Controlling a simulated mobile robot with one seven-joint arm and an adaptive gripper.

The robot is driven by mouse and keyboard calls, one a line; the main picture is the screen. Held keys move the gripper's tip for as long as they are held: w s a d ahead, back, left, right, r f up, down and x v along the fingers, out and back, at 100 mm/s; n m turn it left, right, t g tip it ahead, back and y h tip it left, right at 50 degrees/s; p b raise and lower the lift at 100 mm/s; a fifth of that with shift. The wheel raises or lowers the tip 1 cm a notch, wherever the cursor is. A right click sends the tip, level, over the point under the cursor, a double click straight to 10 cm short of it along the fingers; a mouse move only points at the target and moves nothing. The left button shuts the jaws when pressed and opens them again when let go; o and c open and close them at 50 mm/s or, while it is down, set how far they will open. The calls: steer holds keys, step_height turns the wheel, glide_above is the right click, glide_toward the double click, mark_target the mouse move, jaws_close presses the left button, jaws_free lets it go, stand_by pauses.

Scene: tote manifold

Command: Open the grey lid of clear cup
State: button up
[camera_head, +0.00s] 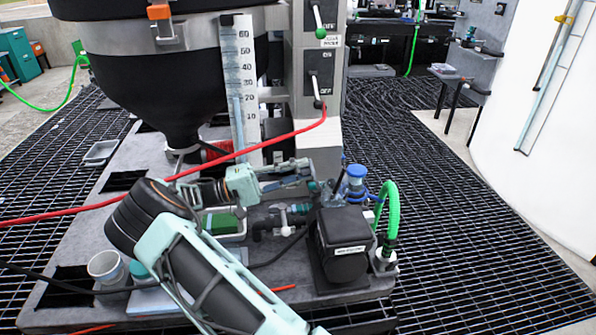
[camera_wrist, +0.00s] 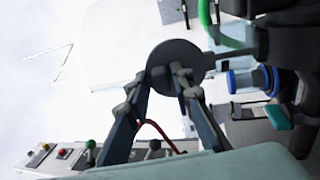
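A round dark grey disc (camera_wrist: 196,60), which looks like the grey lid, is straight ahead of my gripper in the wrist view. My gripper (camera_wrist: 166,70) has its two fingertips a little apart, overlapping the disc's near edge. I cannot tell whether they touch it. The clear cup's walls do not show distinctly against the bright background. In the head view my gripper (camera_head: 322,188) reaches right over the bench, left of a blue-capped fitting (camera_head: 356,173). The grey lid is not distinct there.
A black box-shaped unit (camera_head: 342,245) stands below my gripper, with a green hose (camera_head: 391,205) to its right. A red hose (camera_head: 255,147) crosses above my arm. A whitish open cup (camera_head: 105,265) stands at the bench's left. The hopper (camera_head: 165,75) stands behind.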

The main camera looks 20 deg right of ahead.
steer(key=shift+o, duration=0.5)
steer(key=v, duration=1.2)
steer(key=shift+w, duration=0.1)
